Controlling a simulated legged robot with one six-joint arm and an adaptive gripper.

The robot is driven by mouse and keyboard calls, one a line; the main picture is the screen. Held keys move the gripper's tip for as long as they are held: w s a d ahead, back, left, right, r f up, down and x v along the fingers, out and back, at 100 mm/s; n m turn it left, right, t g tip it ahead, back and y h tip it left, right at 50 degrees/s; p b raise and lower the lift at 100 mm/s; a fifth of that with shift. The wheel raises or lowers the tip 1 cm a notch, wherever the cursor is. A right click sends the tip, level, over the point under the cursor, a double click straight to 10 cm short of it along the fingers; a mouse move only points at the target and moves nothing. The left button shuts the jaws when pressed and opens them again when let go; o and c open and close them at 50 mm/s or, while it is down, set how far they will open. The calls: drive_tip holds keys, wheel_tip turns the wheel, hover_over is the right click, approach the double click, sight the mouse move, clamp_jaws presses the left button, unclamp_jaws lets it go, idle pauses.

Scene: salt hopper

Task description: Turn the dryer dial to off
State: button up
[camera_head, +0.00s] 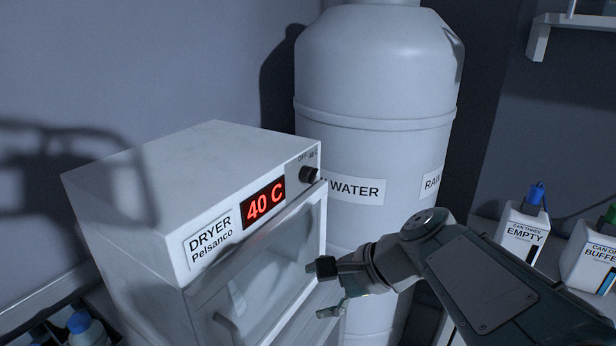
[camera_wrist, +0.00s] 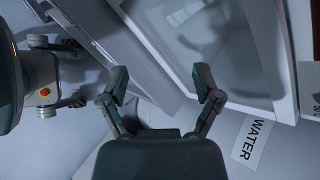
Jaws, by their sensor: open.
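The dryer (camera_head: 135,215) is a white box at the left, with a label reading "DRYER Pelsanco" and a red display (camera_head: 264,201) reading 40 C. Its black dial (camera_head: 308,174) sits at the upper right of the front panel, below small "OFF" lettering. My gripper (camera_head: 322,290) is open and empty, below the dial and in front of the dryer's glass door (camera_head: 265,265). In the wrist view my gripper (camera_wrist: 162,90) has its two fingers spread, with the door (camera_wrist: 225,45) ahead of them. The dial is not clearly visible in the wrist view.
A large white tank (camera_head: 375,75) labelled "WATER" stands close behind and right of the dryer. A can marked "EMPTY" (camera_head: 523,235) and a "BUFFER" can (camera_head: 592,255) stand at the right. A blue-capped bottle (camera_head: 85,328) is at the lower left. The door handle (camera_head: 228,328) sticks out.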

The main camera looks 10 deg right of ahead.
drive_tip(key=w+d+r+m+t+y, duration=0.3)
drive_tip(key=w+d+r+m+t, duration=0.15)
drive_tip(key=w+m, duration=0.3)
drive_tip(key=m+t+y, duration=0.1)
drive_tip(key=m+t, duration=0.3)
drive_tip(key=m, duration=0.2)
approach(315, 178)
drive_tip(key=shift+g, duration=0.25)
drive_tip(key=x, duration=1)
drive_tip(key=shift+w+a+r, duration=0.1)
drive_tip(key=shift+w+a, duration=0.1)
drive_tip(key=shift+w, duration=0.2)
clamp_jaws()
